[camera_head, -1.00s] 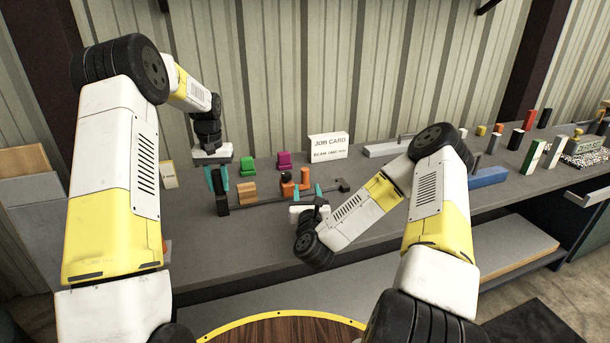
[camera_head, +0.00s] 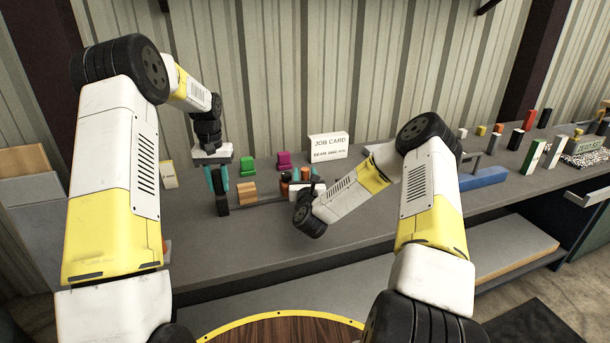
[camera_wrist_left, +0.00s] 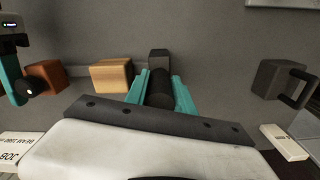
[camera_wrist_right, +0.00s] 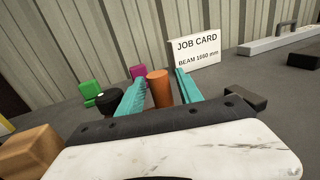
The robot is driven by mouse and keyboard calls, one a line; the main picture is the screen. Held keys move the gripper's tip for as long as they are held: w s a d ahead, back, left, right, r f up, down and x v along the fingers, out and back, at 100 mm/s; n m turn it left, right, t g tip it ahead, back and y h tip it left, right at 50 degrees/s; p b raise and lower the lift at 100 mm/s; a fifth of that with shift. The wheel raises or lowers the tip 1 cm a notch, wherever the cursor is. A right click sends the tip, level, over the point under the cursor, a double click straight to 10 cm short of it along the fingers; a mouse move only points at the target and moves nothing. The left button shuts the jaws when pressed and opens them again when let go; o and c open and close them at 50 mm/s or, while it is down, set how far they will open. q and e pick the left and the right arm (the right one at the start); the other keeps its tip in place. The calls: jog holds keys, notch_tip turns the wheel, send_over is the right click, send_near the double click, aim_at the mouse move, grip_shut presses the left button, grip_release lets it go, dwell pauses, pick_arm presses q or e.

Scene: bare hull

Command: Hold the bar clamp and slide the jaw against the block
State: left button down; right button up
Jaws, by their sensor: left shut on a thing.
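The bar clamp's bar (camera_head: 272,201) lies along the bench, its right part hidden by my right gripper. My left gripper (camera_head: 219,183) is shut on the dark upright post (camera_wrist_left: 160,88) at the clamp's left end. The wooden block (camera_head: 247,190) stands just right of that end; it also shows in the left wrist view (camera_wrist_left: 111,75). The orange sliding jaw (camera_wrist_left: 45,77) is apart from the block, with a gap between. My right gripper (camera_wrist_right: 160,82) is open, its teal fingers either side of the jaw's orange post (camera_wrist_right: 159,90). A black knob (camera_wrist_right: 108,100) is beside it.
A green piece (camera_head: 247,166) and a magenta piece (camera_head: 284,160) stand behind the clamp. The job card (camera_head: 328,146) stands at the back. A blue bar (camera_head: 483,178) and several coloured blocks are further right. The bench front is clear.

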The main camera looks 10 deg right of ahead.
grip_shut()
pick_arm(q)
jog(key=shift+d, duration=0.15)
pick_arm(e)
jog(key=a, duration=0.4)
jog(key=s+a, duration=0.1)
jog(key=a, duration=0.3)
jog(key=s+a, duration=0.1)
jog(key=a, duration=0.3)
jog(key=shift+s+a, duration=0.15)
jog(key=shift+s, duration=0.1)
jog(key=shift+o, duration=1)
grip_release()
jog(key=s, duration=1.2)
jog(key=shift+a, duration=0.25)
pick_arm(q)
jog(key=shift+a, duration=0.2)
jog(key=c, duration=1)
grip_release()
